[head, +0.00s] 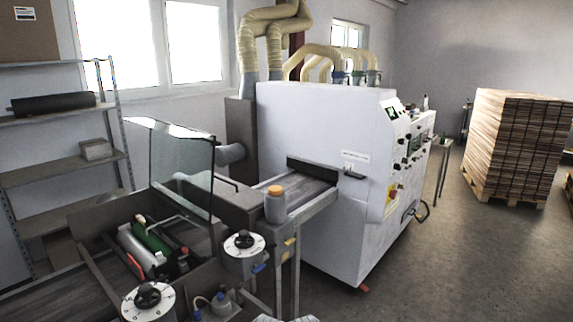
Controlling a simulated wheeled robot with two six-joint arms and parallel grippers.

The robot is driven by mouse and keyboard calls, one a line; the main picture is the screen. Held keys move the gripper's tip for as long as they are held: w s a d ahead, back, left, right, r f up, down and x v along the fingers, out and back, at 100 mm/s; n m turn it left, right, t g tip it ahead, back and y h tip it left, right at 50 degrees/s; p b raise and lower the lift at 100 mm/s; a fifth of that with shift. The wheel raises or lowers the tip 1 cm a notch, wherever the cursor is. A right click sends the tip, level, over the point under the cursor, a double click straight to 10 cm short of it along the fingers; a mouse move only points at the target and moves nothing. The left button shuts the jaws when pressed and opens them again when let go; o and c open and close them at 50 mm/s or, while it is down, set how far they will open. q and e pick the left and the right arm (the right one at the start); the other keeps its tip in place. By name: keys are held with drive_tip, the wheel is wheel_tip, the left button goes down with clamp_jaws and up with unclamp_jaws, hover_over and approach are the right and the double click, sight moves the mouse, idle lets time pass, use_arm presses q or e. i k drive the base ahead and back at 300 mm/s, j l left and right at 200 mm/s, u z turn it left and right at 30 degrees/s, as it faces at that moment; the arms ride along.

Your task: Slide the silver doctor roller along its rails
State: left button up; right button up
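The silver doctor roller (140,249) lies in the open roller section of the lacquer machine at the lower left. A green roller (152,242) lies right beside it, on its right. The roller section's metal side wall (95,262) runs along the left. The rails under the silver roller are too small to make out. Neither of my grippers can be seen in the head view.
A raised glass guard (180,165) stands behind the rollers. Two dial knobs (148,296) (243,243) and an orange-capped jar (275,204) stand near them. A white machine (310,165) fills the middle. A pallet stack (515,145) stands right, with open floor before it.

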sight(138, 254)
drive_tip(key=i+l+u, duration=0.1)
drive_tip(key=u, duration=0.35)
drive_tip(key=i+l+u, duration=0.1)
drive_tip(key=u, duration=0.4)
drive_tip(key=l+u, duration=0.3)
drive_tip(key=u, duration=0.15)
drive_tip(key=i+l+u, duration=0.1)
drive_tip(key=l+u, duration=0.25)
drive_tip(key=l, duration=0.8)
drive_tip(key=l+u, duration=0.4)
drive_tip(key=l, duration=1.4)
drive_tip(key=k+l, duration=0.1)
drive_tip(key=l, duration=0.55)
